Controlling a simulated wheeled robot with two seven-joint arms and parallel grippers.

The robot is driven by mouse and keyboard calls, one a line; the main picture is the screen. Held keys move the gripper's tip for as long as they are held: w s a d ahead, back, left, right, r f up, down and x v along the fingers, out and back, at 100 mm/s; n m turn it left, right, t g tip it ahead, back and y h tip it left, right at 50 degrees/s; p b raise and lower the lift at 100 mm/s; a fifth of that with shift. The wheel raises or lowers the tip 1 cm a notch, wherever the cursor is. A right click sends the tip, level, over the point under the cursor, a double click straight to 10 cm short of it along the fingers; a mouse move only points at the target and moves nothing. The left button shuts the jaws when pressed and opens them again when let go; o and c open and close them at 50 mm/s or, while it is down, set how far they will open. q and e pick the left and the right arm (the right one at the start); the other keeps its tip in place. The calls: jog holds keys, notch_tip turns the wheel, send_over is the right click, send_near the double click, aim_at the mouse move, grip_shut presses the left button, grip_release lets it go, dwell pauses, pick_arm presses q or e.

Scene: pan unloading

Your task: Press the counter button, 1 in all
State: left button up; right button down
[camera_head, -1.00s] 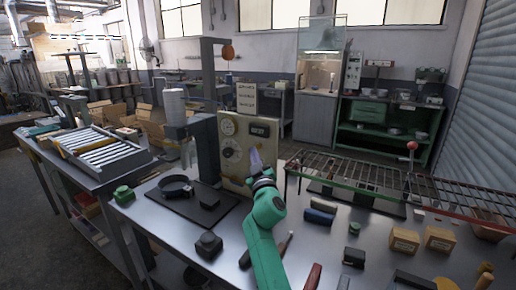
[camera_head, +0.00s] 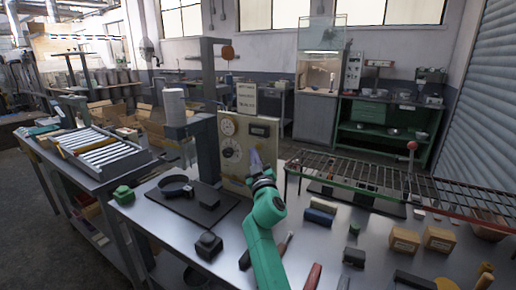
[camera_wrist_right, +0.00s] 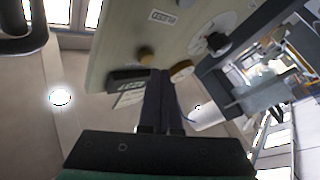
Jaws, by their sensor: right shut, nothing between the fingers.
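A beige panel (camera_head: 262,143) with round dials and a dark display stands at the back of the steel table. My right gripper (camera_head: 256,160) is in front of its lower part, at the end of a green arm, shut and empty. In the right wrist view the gripper's dark fingers (camera_wrist_right: 160,80) point at the panel face (camera_wrist_right: 120,35). Contact with a button cannot be told. My left gripper is out of view.
A wire rack (camera_head: 350,172) stands to the right of the panel, close to my arm. A black pan (camera_head: 175,187) on a dark plate lies to the left. Small boxes (camera_head: 405,239) and loose tools lie on the table's right and front.

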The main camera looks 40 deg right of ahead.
jog(key=shift+d, duration=0.1)
dwell(0.6)
jog(key=shift+w+d, duration=0.15)
jog(key=shift+d, duration=0.2)
jog(key=shift+w+d, duration=0.1)
jog(key=shift+d, duration=0.3)
dwell(0.5)
jog(key=shift+s+a, duration=0.25)
jog(key=shift+a, duration=0.6)
jog(key=a, duration=0.2)
jog(key=s+a, duration=0.1)
jog(key=a, duration=0.1)
jog(key=shift+s+a, duration=0.2)
jog(key=shift+a, duration=0.2)
